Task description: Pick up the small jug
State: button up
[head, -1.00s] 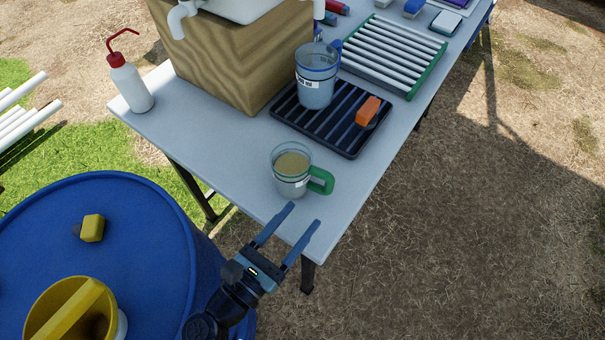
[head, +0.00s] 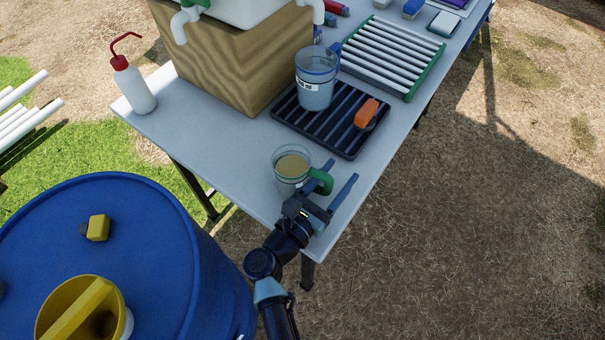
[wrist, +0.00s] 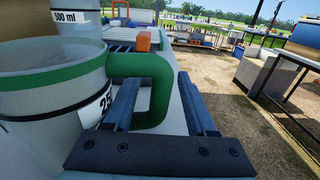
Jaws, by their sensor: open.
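The small jug (head: 287,176) is clear, with tan contents and a green handle, and stands upright near the table's front corner. In the wrist view the jug (wrist: 50,105) fills the left side, with a green rim band and a partly hidden label starting "25". My gripper (head: 343,169) is open and empty, just right of the jug at its handle (head: 321,181). In the wrist view the handle's outer bar (wrist: 161,98) appears between the fingers of my gripper (wrist: 158,75); the left finger covers part of the loop. I cannot tell if it touches.
A larger 500 ml jug (head: 314,90) stands on a dark ribbed tray (head: 290,108) with an orange item (head: 366,113) behind the small jug. A red-capped bottle (head: 134,88) is at the left table edge. A blue barrel (head: 170,270) stands in front.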

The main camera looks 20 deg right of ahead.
grip_shut()
dwell(0.3)
jog(key=shift+w+r, duration=0.1)
dwell(1.0)
